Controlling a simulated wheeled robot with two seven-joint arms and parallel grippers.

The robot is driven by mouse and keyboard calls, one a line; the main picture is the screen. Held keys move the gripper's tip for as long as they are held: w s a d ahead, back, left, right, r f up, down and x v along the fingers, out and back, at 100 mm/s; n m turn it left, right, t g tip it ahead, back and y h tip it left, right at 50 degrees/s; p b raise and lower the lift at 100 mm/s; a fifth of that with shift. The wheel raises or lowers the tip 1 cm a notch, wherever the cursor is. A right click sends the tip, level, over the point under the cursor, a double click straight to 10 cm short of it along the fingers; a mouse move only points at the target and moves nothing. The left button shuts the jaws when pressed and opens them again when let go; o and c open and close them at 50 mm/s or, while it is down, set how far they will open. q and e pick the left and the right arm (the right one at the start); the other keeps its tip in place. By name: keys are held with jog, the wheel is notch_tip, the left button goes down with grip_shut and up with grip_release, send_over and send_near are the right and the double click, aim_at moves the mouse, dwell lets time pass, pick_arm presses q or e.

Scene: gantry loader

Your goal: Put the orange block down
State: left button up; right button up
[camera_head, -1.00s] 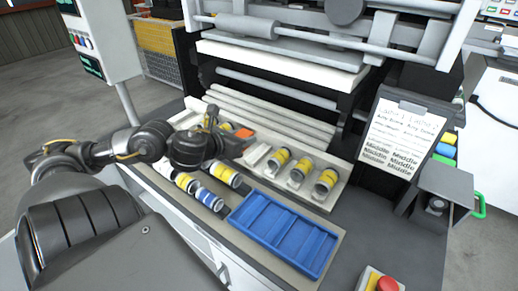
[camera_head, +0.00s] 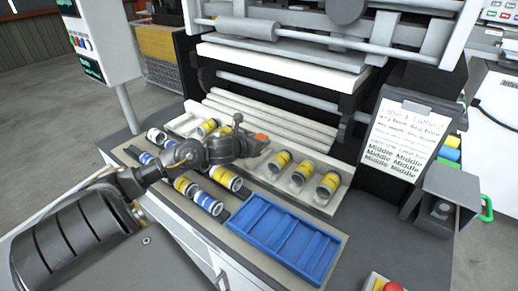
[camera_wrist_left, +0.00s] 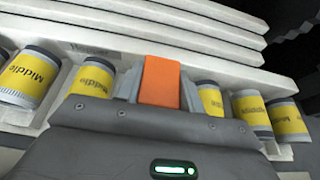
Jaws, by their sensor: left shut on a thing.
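The orange block (camera_wrist_left: 160,82) stands between the fingers of my left gripper (camera_wrist_left: 158,88) in the left wrist view. In the head view only a small orange patch (camera_head: 262,137) of it shows at the tip of my left gripper (camera_head: 258,144). The gripper is shut on the block, over the white tray (camera_head: 326,207) with yellow-banded rolls. Whether the block touches the tray cannot be told. My right gripper is not in view.
A blue divided tray (camera_head: 284,237) is empty at the front. A clipboard (camera_head: 404,138) stands at right. A red button (camera_head: 391,288) is at the front edge.

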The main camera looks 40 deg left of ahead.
pick_arm(q)
jog(key=shift+w+f, duration=0.2)
jog(key=shift+f, duration=0.1)
notch_tip(320, 180, down, 3)
jog(key=shift+a+r+p, duration=0.1)
jog(key=shift+p, duration=0.25)
jog(key=shift+f, duration=0.2)
jog(key=shift+f+b, duration=0.15)
jog(key=shift+b, duration=0.2)
jog(key=o, duration=1.2)
